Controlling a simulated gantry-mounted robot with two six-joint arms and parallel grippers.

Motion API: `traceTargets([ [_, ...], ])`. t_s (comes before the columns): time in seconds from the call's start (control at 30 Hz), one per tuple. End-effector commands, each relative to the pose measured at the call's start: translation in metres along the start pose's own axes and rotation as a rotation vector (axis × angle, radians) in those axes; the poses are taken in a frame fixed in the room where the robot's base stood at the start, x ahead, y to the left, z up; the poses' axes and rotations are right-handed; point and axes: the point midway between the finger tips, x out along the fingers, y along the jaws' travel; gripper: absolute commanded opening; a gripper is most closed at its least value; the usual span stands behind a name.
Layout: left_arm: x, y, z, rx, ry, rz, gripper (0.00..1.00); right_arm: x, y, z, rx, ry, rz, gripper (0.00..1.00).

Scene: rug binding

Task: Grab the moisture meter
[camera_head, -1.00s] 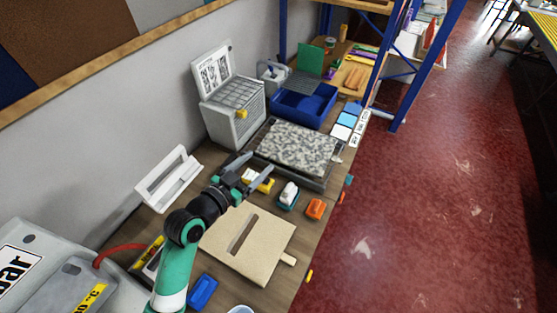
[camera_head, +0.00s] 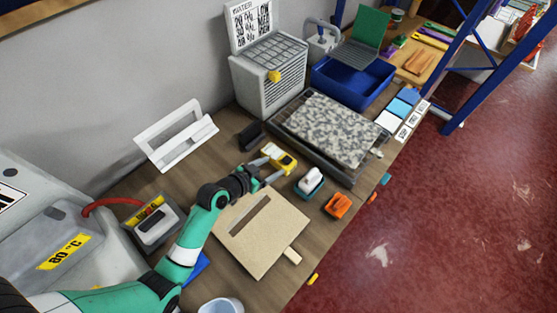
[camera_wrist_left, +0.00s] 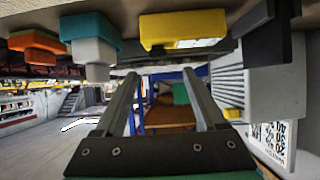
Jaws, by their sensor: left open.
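The moisture meter appears to be the small yellow device with a pale face (camera_head: 279,158), lying on the wooden bench in front of the speckled slab. It also shows at the top of the left wrist view (camera_wrist_left: 184,27), where the picture is upside down. My left gripper (camera_head: 271,168) is open, its fingertips close to the near side of the yellow device. In the left wrist view the two fingers (camera_wrist_left: 164,90) are apart with nothing between them. I cannot tell whether they touch the device. My right gripper is not in view.
A black block (camera_head: 252,136) lies left of the device; a teal-and-white item (camera_head: 310,181) and an orange item (camera_head: 338,205) lie right. The slab in its dark tray (camera_head: 345,174) is behind. A beige slotted board (camera_head: 262,245) lies under my left forearm. A white stand (camera_head: 178,145) is at the left.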

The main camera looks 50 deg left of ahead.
Motion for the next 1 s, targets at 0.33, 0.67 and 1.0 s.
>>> traceTargets([
  [0.33, 0.029, 0.001, 0.001, 0.0, 0.0, 0.0, 0.72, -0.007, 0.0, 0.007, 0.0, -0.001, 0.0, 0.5],
  [0.67, 0.077, 0.003, 0.004, 0.0, 0.0, 0.001, 0.72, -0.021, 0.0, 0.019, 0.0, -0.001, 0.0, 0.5],
  [1.0, 0.078, 0.003, 0.002, 0.0, 0.001, 0.0, 0.53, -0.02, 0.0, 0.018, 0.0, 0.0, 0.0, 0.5],
])
